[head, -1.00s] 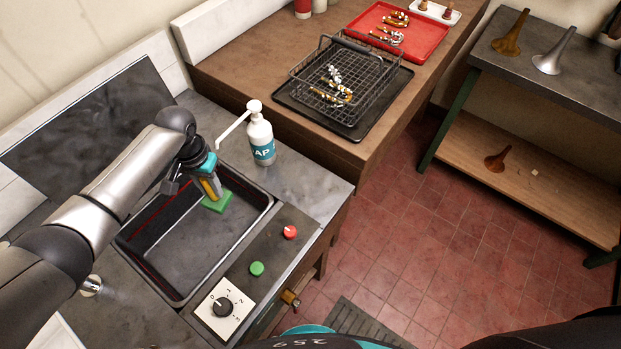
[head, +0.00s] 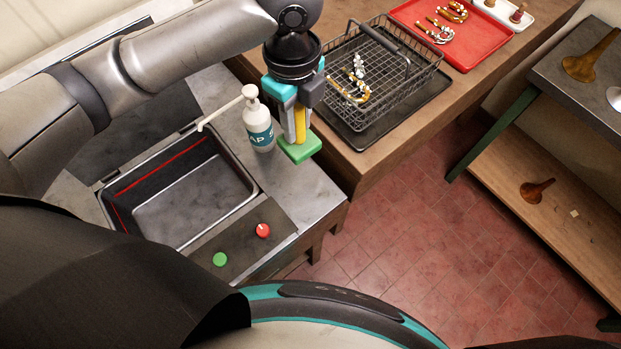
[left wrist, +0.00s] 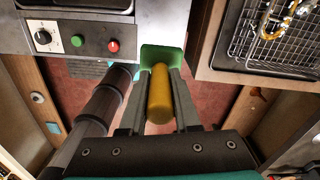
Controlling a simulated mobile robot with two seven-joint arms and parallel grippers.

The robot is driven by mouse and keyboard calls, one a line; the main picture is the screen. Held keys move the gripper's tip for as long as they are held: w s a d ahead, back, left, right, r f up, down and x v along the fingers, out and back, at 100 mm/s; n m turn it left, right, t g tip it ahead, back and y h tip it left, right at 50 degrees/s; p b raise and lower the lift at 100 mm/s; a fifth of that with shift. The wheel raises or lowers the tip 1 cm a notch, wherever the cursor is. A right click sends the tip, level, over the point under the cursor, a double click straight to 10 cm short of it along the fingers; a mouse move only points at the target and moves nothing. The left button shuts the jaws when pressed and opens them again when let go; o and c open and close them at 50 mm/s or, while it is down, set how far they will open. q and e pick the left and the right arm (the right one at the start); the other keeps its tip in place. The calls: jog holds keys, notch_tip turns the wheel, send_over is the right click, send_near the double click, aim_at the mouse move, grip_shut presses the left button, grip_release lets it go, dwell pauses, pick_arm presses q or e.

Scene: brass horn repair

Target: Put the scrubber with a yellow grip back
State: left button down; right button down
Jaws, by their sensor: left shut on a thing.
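The scrubber has a yellow grip (head: 300,126) and a green pad (head: 300,148). My left gripper (head: 294,130) is shut on the yellow grip, with the pad hanging downward. In the head view the scrubber is in front of the wooden bench's near edge, just right of the soap bottle. In the left wrist view the yellow grip (left wrist: 160,98) sits between the fingers. The green pad (left wrist: 161,57) shows beyond it, between the steel counter and the bench. My right gripper is not in view.
A white pump soap bottle (head: 259,128) stands close to the scrubber's left. The sink basin (head: 190,195) is empty. A wire basket (head: 408,85) with brass parts stands on a black tray (head: 385,138). A red tray (head: 478,50) lies behind it. Red and green buttons (head: 263,230) are on the counter.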

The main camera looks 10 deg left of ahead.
aim_at(298, 148)
pick_arm(q)
jog(key=shift+s+f+b, duration=0.1)
jog(key=shift+f+b, duration=0.65)
jog(key=shift+f, duration=9)
jog(key=c, duration=0.6)
grip_release()
jog(key=shift+f, duration=0.15)
jog(key=shift+c, duration=0.2)
notch_tip(298, 148, up, 12)
jog(key=shift+r+p, duration=0.2)
jog(key=shift+p, duration=0.4)
